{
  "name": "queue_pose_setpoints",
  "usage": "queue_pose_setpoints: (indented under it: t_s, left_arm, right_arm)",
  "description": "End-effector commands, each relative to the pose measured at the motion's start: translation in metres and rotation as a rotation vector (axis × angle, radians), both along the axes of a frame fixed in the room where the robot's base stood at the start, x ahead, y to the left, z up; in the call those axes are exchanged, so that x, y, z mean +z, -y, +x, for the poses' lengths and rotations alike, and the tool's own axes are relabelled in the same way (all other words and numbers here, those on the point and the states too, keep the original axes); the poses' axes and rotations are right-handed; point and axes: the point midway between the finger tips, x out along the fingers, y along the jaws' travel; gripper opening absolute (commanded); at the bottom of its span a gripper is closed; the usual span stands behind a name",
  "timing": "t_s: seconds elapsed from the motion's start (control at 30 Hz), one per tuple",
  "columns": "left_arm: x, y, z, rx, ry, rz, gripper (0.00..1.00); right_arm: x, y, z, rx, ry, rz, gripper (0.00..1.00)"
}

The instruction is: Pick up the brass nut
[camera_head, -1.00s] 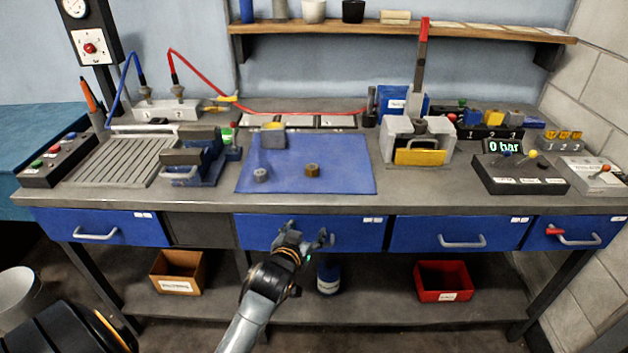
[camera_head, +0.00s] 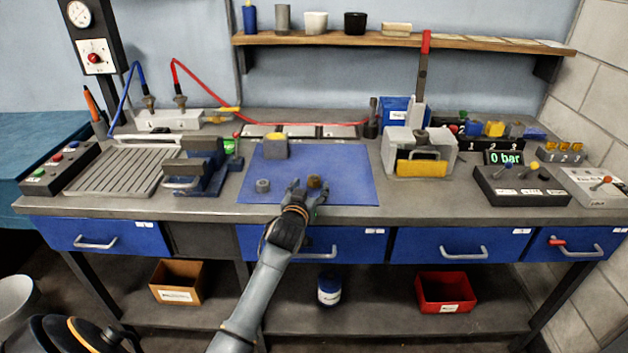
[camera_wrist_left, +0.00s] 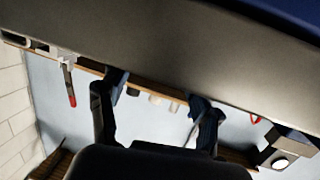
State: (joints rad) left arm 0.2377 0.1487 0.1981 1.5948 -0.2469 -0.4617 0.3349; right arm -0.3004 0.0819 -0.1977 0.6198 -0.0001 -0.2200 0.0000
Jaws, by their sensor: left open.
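The brass nut (camera_head: 314,181) sits on the blue mat (camera_head: 350,165) on the workbench, in the head view. My left gripper (camera_head: 308,190) is open, with its fingertips at the near side of the nut. The fingers partly overlap the nut in the picture; I cannot tell whether they touch it. In the left wrist view, the two spread fingers (camera_wrist_left: 155,115) have nothing visible between them, and the nut does not show. My right gripper is not in view.
A grey nut (camera_head: 263,185) lies left on the mat, and a grey block with a yellow top (camera_head: 276,146) stands behind. A blue vise (camera_head: 205,168) is to the left, a grey fixture with a yellow front (camera_head: 420,168) to the right. The mat's right side is clear.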

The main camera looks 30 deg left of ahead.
Motion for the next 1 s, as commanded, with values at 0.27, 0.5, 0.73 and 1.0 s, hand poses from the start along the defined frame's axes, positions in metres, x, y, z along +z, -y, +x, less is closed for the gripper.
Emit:
queue_pose_setpoints:
  t_s: [0.27, 0.5, 0.73, 1.0]
  left_arm:
    - [-0.003, -0.010, 0.028, 0.000, 0.000, -0.001, 0.64]
    - [-0.003, -0.010, 0.028, -0.001, 0.000, -0.001, 0.64]
    - [-0.003, -0.010, 0.028, -0.001, 0.000, 0.000, 0.17]
    - [-0.003, -0.010, 0.028, -0.001, 0.001, 0.000, 0.02]
  right_arm:
    - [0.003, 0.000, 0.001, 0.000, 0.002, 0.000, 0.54]
    - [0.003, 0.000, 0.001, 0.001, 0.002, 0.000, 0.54]
    - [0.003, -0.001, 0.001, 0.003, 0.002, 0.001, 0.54]
    - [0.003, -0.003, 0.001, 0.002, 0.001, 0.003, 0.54]
